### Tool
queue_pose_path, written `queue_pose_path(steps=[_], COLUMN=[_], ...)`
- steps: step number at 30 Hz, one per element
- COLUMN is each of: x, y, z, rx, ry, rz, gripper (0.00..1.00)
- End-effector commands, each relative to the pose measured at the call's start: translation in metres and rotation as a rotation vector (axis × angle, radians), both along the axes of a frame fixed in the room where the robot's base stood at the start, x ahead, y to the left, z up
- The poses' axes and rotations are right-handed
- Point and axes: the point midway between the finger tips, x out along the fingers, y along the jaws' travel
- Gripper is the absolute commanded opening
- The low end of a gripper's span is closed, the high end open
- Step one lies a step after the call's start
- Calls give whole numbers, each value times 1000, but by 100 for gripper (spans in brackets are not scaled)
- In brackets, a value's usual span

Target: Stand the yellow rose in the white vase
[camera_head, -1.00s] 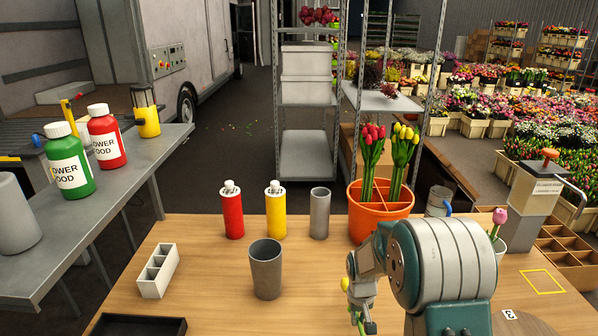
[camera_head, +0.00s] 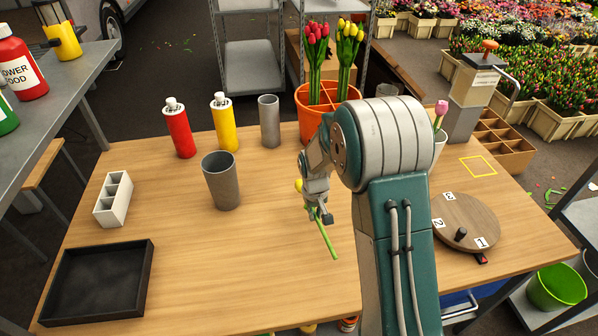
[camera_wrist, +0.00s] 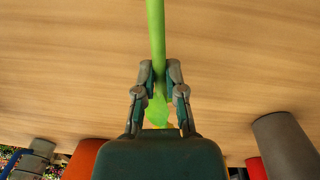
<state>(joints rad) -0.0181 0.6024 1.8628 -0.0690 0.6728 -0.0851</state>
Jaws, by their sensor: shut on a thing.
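My gripper (camera_head: 318,213) is shut on the green stem of the yellow rose (camera_head: 328,240), above the table. The stem slants down to the right, and a bit of its yellow bloom (camera_head: 298,185) shows left of the wrist. The gripper is well left of the vase.
A grey cup (camera_head: 222,183), red bottle (camera_head: 179,130), yellow bottle (camera_head: 224,125) and grey cylinder (camera_head: 269,122) stand left. An orange pot (camera_head: 311,118) of tulips is behind the gripper. A numbered wooden disc (camera_head: 470,215) lies right. The table's front middle is clear.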

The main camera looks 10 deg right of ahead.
Motion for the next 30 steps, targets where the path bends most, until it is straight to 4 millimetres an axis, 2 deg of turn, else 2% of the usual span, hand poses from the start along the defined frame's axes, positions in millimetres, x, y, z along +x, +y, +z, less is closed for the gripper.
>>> queue_pose_path(steps=[3,15,24,30], x=[-7,-33,-53,-63], y=[1,4,6,7], z=[16,57,82,92], rx=[4,8,6,1], ry=[-1,1,-1,-2], rz=[175,762,1153,1345], gripper=[0,0,0,0])
